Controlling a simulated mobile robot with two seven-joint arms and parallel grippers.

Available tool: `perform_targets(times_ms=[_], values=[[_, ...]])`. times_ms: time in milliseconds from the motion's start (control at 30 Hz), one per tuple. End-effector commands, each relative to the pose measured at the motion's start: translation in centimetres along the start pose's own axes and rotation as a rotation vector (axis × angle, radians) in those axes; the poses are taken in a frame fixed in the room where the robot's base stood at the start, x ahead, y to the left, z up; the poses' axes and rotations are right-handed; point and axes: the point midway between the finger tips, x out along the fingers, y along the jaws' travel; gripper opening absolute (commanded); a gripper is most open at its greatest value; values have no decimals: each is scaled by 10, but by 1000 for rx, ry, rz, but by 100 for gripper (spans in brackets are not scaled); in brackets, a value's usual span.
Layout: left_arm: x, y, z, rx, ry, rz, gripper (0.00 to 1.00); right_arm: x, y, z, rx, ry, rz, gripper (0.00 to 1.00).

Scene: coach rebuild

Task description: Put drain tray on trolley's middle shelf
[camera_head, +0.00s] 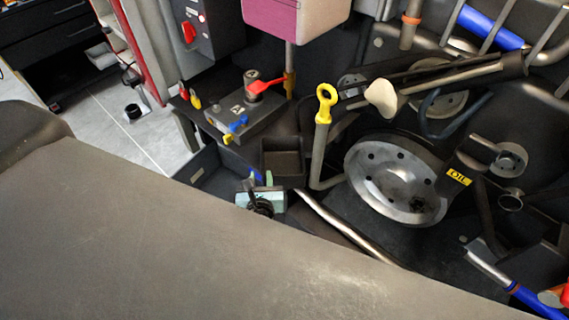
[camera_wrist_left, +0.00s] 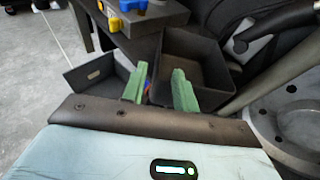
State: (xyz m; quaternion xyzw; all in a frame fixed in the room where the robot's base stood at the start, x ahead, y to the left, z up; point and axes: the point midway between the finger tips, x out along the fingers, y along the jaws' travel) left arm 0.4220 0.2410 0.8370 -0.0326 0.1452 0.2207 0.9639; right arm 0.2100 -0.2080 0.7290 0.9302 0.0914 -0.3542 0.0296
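A dark open box (camera_head: 284,160), which looks like the drain tray, stands low in the machinery bay; it also fills the upper middle of the left wrist view (camera_wrist_left: 205,70). My left gripper (camera_head: 261,180), pale teal with green fingers, is just in front of it. In the left wrist view the green fingers (camera_wrist_left: 159,88) are apart. The right finger overlaps the box's near side; I cannot tell if it touches. The box's lower part is partly hidden by the gripper. No trolley can be clearly identified. My right gripper is not in view.
A dark, labelled open bin (camera_head: 197,175) lies left of the box. Above it is a grey block with a red lever (camera_head: 250,112). A bent pipe with a yellow ring (camera_head: 325,105) and a large metal wheel (camera_head: 395,180) stand to the right. Tiled floor (camera_head: 125,130) shows at left.

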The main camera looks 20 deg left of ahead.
Motion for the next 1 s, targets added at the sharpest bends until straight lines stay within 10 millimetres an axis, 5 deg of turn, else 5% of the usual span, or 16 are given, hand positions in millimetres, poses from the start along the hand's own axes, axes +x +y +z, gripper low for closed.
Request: perform_targets(times_ms=[433,700,1000], values=[[25,0,0,0,0,0,29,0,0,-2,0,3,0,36],[64,0,1,0,0,1,29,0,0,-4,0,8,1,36],[80,0,0,-1,1,0,29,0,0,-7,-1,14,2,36]])
